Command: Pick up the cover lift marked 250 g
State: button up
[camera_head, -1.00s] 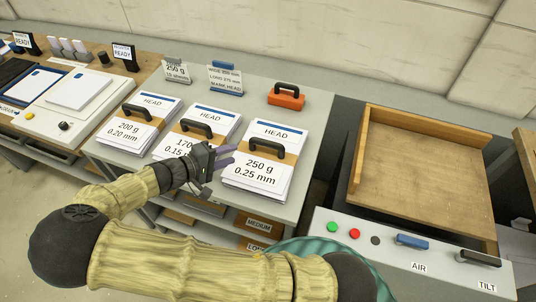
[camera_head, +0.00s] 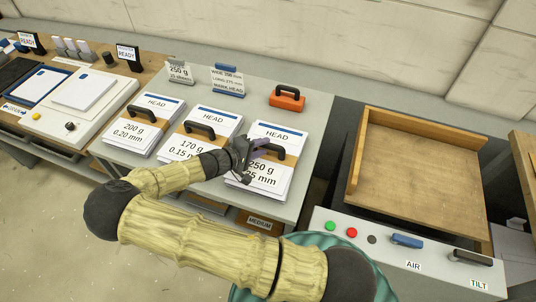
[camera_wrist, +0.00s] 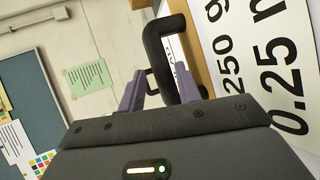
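The cover lift marked 250 g, 0.25 mm is a white stack (camera_head: 278,131) with a blue stripe, a brown band and a black handle (camera_head: 279,151). It stands at the right of three such stacks on the grey table. My gripper (camera_head: 258,148) is at the left side of that handle and hides part of the label. In the wrist view the gripper (camera_wrist: 152,86) has its two purple fingers apart, with the black handle (camera_wrist: 158,50) close by at the right finger. I cannot tell whether they touch. The 250 g label (camera_wrist: 235,70) shows at the right.
The 170 g stack (camera_head: 214,120) and the 200 g stack (camera_head: 152,110) stand to the left with similar handles. An orange block with a handle (camera_head: 287,98) and small signs (camera_head: 228,82) stand behind. A wooden tray (camera_head: 420,170) is at the right.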

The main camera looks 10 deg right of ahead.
aim_at(272, 144)
jog(key=shift+w+d+f+p, duration=0.1)
jog(key=shift+w+d+p, duration=0.1)
jog(key=shift+d+p, duration=0.35)
jog(key=p+x, duration=0.1)
jog(key=x, duration=0.2)
jog(key=shift+w+d+f+p, duration=0.1)
jog(key=shift+f+p, duration=0.05)
jog(key=shift+p, duration=0.2)
jog(key=shift+w+d+f, duration=0.15)
jog(key=shift+d+f, duration=0.05)
jog(key=shift+f, duration=0.05)
grip_shut()
